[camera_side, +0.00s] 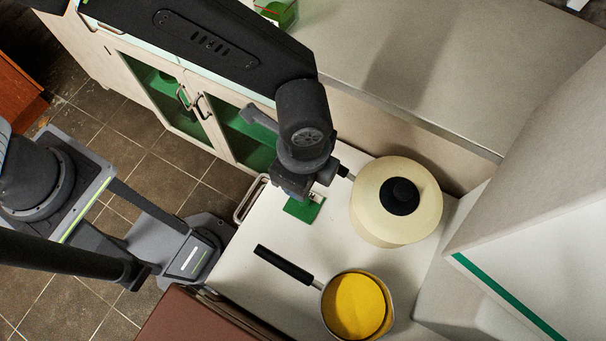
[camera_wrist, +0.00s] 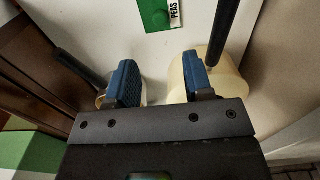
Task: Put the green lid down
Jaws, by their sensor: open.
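The green lid (camera_side: 301,210) appears to lie flat on the white worktop (camera_side: 265,225), left of the cream pot.
A cream pot (camera_side: 370,218) with a black knob stands close right of my wrist. A pan (camera_side: 355,306) with yellow contents is at the front, its black handle (camera_side: 283,265) pointing left. A raised counter (camera_side: 480,60) runs behind. A white unit (camera_side: 555,240) bounds the right.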

